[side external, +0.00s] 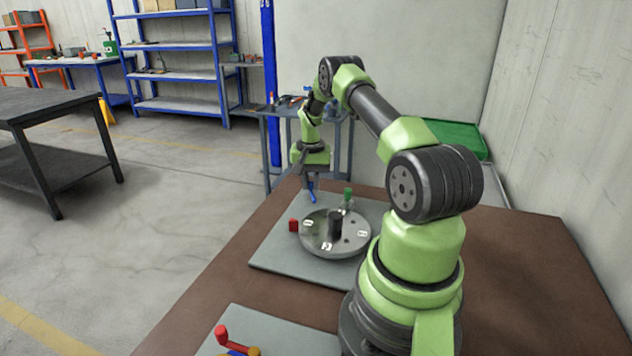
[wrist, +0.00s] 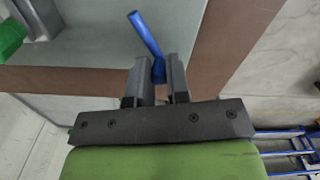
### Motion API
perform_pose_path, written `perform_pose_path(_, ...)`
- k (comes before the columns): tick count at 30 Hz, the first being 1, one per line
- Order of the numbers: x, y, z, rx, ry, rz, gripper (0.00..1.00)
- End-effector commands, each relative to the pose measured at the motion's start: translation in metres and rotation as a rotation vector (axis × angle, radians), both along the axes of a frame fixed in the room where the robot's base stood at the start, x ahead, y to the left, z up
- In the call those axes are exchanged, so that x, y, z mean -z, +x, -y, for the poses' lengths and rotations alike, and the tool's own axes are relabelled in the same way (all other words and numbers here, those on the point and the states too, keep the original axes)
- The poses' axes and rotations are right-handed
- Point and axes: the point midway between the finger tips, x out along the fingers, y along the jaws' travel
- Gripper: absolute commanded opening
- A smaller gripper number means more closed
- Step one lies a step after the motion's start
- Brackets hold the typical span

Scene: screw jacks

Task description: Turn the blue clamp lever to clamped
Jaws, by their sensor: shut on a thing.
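The blue clamp lever (side external: 312,193) stands near the far edge of the grey plate in the side external view. In the wrist view, the lever (wrist: 147,33) slants up and left from between my fingers. My gripper (side external: 309,182) points down over it, and in the wrist view my gripper (wrist: 160,78) has its two fingers closed around the lever's lower end. The lever's pivot and any clamped mark are hidden or too small to read.
A round metal disc (side external: 318,248) with white labels and a dark central post sits on the grey plate (side external: 272,262). A red block (side external: 294,225) and a green knob (side external: 348,192) are beside it. A red-handled crank (side external: 222,333) is at the front.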

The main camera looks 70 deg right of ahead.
Motion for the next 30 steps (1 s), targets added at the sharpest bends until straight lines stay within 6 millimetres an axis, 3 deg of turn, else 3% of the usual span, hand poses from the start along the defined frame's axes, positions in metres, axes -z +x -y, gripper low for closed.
perform_pose_path(15, -0.001, 0.016, -0.014, -0.411, -0.001, 0.002, 0.0)
perform_pose_path(30, -0.001, 0.02, -0.019, -0.542, -0.002, 0.002, 0.0)
